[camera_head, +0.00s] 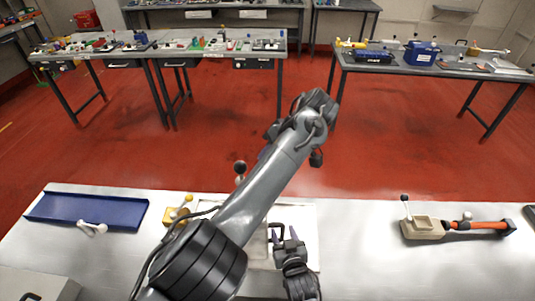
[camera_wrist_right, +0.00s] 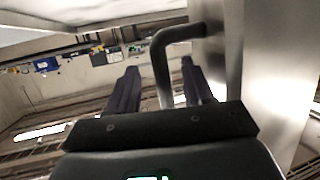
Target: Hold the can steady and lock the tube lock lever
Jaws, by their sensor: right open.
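My right gripper (camera_head: 282,233) hangs over the table's near middle, fingers pointing away from me. In the right wrist view its two dark fingers (camera_wrist_right: 160,88) are apart, with a bent grey handle (camera_wrist_right: 162,68) between them; I cannot tell whether they touch it. The handle joins a pale metal body (camera_wrist_right: 232,60), which may be the can. In the head view a dark handle (camera_head: 278,226) shows between the fingertips, over a pale surface mostly hidden by my arm. A black-knobbed lever (camera_head: 240,168) stands just left of my arm; I cannot tell if it is the tube lock lever. My left gripper is not in view.
A blue tray (camera_head: 85,210) and small white lever (camera_head: 92,229) are at left. A yellow piece with a lever (camera_head: 178,212) is beside my arm. A beige block (camera_head: 422,229) with an orange bar (camera_head: 480,225) lies at right. Bare table (camera_head: 360,250) separates it from my gripper.

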